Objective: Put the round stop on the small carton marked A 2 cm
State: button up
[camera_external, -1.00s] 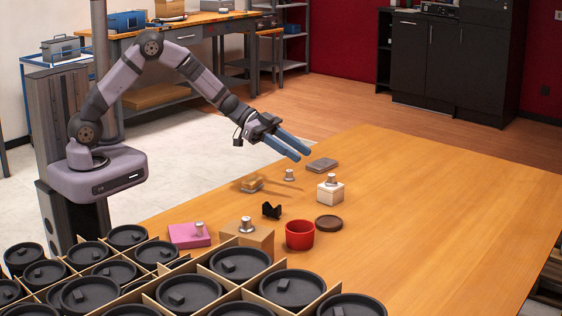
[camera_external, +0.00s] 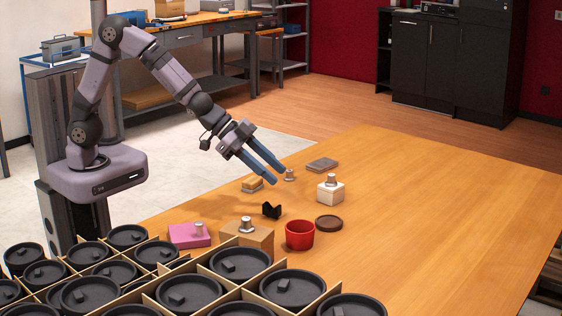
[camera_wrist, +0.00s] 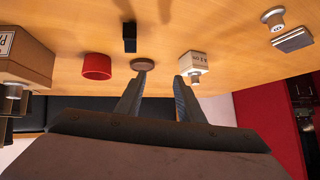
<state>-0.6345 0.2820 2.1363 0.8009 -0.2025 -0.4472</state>
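A free-standing silver round piece (camera_external: 289,174) with a knob top stands on the table. It seems to be the round stop and shows upper right in the wrist view (camera_wrist: 272,18). A small white carton (camera_external: 329,193) stands to its right with a similar silver piece (camera_external: 331,180) on top. In the wrist view the carton (camera_wrist: 194,62) appears upside down, its marking too small to read surely. A flat brown disc (camera_external: 328,222) lies nearby. My gripper (camera_external: 277,175) is open and empty, tilted downward, left of the free-standing piece. Its fingers are spread in the wrist view (camera_wrist: 156,78).
A grey flat box (camera_external: 321,164) lies behind. A small yellow box (camera_external: 252,184), black notched block (camera_external: 271,210), red cup (camera_external: 299,235), pink box (camera_external: 188,236) and larger carton (camera_external: 262,238) stand nearer. A divided crate with black lids (camera_external: 200,274) fills the front left. The table's right is clear.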

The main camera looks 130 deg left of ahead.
jog(key=s+d+f+g, duration=0.1)
jog(key=s+d, duration=0.2)
jog(key=d, duration=0.3)
jog(key=s+d+f+g+h, duration=0.1)
jog(key=s+d+f+g, duration=0.1)
jog(key=s+d, duration=0.2)
jog(key=s+d+f+m+g+h, duration=0.1)
jog(key=s+d, duration=0.3)
jog(key=d, duration=0.4)
jog(key=shift+f+g, duration=0.5)
jog(key=shift+g, duration=0.1)
jog(key=s+d+f+m+g+h, duration=0.1)
jog(key=s+d+g+h, duration=0.1)
jog(key=s+d, duration=0.8)
jog(key=shift+s+d+f+m+g, duration=0.35)
jog(key=shift+s+g, duration=0.55)
jog(key=shift+s, duration=0.2)
notch_tip(320, 180, up, 14)
jog(key=p, duration=1.4)
jog(key=shift+r, duration=0.25)
